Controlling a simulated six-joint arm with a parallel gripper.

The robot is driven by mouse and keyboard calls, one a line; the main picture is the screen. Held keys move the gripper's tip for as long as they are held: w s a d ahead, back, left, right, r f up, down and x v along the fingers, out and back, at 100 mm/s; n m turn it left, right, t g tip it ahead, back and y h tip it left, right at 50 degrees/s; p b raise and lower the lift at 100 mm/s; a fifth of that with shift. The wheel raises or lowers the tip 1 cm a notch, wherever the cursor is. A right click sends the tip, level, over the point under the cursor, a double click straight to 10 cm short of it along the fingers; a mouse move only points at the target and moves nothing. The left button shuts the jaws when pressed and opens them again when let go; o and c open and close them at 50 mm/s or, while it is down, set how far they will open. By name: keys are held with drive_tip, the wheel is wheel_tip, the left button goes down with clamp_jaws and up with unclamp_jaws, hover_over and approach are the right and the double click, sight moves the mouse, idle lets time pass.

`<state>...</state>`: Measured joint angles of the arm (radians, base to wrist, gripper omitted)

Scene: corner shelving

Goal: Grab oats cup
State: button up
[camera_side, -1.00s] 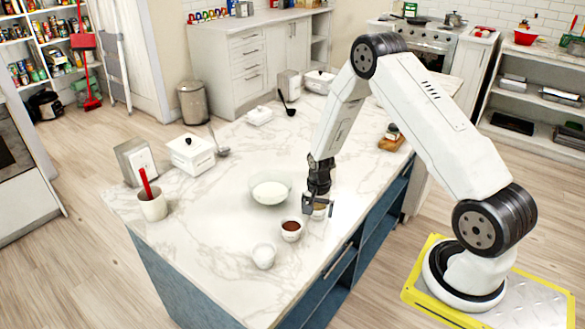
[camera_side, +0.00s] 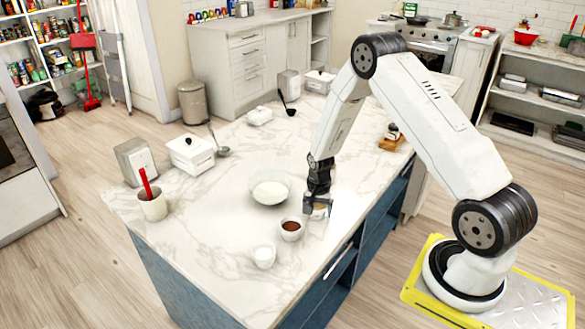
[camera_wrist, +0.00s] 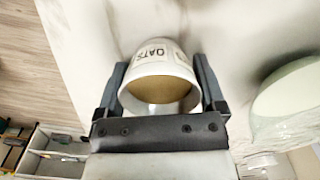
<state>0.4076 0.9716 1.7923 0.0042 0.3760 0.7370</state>
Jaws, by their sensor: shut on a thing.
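The oats cup (camera_wrist: 150,67) is white, with "OATS" printed on its side and tan contents inside. It fills the space between the two fingers of my gripper (camera_wrist: 161,88) in the wrist view, one finger on each side. In the side view my gripper (camera_side: 317,208) is low at the right edge of the island top, shut on the oats cup. The cup (camera_side: 320,211) is mostly hidden there by the fingers. I cannot tell whether its base touches the counter.
A cup with brown contents (camera_side: 291,228) stands close left of my gripper. A small white cup (camera_side: 264,256) and a large white bowl (camera_side: 271,187) are nearby. A crock with a red utensil (camera_side: 152,205) is at the far left. The front marble counter (camera_side: 205,255) is clear.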

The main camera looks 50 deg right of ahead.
drive_tip(key=shift+r, duration=0.1)
drive_tip(key=shift+r, duration=0.8)
drive_tip(key=s+a+r, duration=0.2)
drive_tip(key=s+r, duration=0.3)
drive_tip(key=s, duration=0.1)
drive_tip(key=s+a+r, duration=0.2)
drive_tip(key=s+r, duration=0.4)
drive_tip(key=s, duration=0.1)
drive_tip(key=shift+s+a, duration=0.15)
drive_tip(key=shift+a, duration=0.1)
